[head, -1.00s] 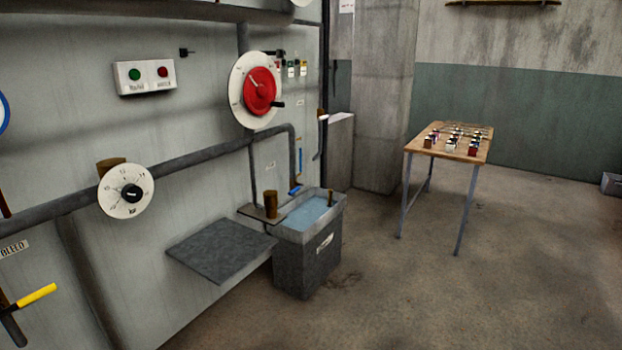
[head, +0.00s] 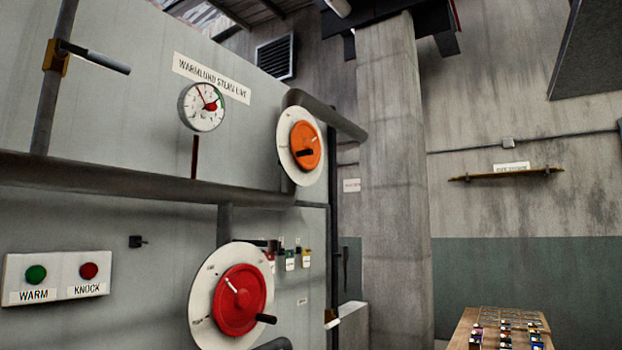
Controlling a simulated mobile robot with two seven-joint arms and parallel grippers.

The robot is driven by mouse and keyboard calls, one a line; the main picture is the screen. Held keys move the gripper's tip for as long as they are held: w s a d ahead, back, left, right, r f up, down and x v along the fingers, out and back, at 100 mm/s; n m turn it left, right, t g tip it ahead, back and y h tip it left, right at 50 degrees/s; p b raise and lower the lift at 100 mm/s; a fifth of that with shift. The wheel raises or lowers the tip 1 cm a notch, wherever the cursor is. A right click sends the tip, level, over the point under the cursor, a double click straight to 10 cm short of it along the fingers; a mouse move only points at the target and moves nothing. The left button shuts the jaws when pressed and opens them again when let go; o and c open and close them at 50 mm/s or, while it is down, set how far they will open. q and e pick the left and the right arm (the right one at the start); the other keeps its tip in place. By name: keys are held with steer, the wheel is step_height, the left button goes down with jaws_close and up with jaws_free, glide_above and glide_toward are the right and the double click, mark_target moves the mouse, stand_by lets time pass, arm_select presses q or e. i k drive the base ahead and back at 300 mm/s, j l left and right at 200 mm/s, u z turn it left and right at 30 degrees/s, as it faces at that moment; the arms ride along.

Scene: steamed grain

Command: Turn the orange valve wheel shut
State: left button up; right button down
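The orange valve wheel (head: 306,139) is mounted high on the grey wall panel, in front of a white round dial plate (head: 285,150). It has a dark handle knob near its lower left and a pale pointer mark toward its upper right. A thick dark pipe runs behind it. Neither of my grippers is in view, and nothing touches the wheel.
Below it is a red wheel (head: 238,300) on a white dial. A pressure gauge (head: 202,107) sits to the left under a sign (head: 211,78). A WARM/KNOCK button box (head: 57,278) is at lower left. A wooden table (head: 490,322) with small items stands lower right.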

mark_target(305, 145)
steer(key=i+l+u, duration=0.2)
steer(key=i, duration=0.45)
steer(key=i+u, duration=0.2)
steer(key=i, duration=0.4)
